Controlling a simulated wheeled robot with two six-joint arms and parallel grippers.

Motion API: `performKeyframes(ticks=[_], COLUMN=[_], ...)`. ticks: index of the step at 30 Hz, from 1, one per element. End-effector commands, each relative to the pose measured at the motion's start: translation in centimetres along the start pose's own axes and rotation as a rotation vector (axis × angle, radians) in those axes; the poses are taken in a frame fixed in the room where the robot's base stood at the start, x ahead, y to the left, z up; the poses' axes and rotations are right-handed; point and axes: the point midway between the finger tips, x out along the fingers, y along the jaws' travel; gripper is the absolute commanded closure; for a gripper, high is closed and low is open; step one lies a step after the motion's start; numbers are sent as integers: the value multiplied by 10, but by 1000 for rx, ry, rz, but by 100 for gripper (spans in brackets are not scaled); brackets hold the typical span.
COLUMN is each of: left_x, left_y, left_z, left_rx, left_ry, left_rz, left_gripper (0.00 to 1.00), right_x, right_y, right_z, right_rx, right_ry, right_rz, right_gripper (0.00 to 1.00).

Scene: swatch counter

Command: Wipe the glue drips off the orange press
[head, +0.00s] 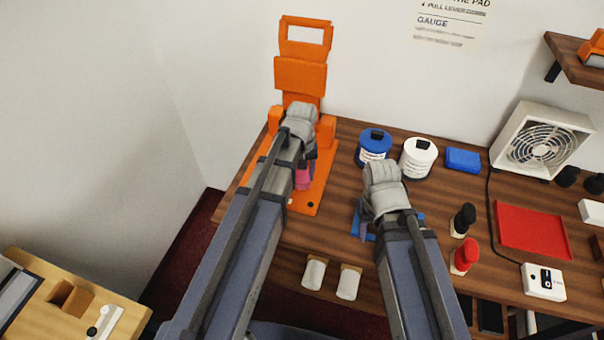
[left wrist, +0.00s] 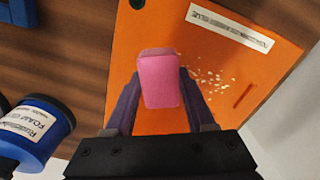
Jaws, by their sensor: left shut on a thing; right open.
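The orange press (head: 300,76) stands against the wall at the back left of the counter, with its flat base plate (head: 323,180) toward me. The plate fills much of the left wrist view (left wrist: 120,80). Pale glue drips (left wrist: 212,78) are scattered on it to the right of a pink block (left wrist: 160,78). My left gripper (left wrist: 163,100) is shut on this block over the plate; whether it touches the plate I cannot tell. The block also shows beside the left gripper in the head view (head: 304,179). My right gripper (head: 368,222) is open over the counter, its fingers mostly hidden.
A blue can (head: 375,145) and a white can (head: 417,158) stand right of the press. A blue item (head: 416,218) is partly hidden by my right arm.

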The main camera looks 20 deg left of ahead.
Motion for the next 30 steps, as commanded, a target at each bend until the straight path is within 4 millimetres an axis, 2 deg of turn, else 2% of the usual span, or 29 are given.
performKeyframes(ticks=[8, 21, 30], left_x=[0, -1, -1], left_y=[-4, -34, -39], left_z=[-2, -15, -17], left_rx=[-1, -1, -1], left_ry=[0, 0, 0], left_rz=[0, 0, 0], left_gripper=[90, 90, 90], right_x=[0, -1, -1], right_y=[0, 0, 0], right_z=[0, 0, 0], right_rx=[0, 0, 0], right_ry=[0, 0, 0], right_rz=[0, 0, 0], right_gripper=[50, 50, 50])
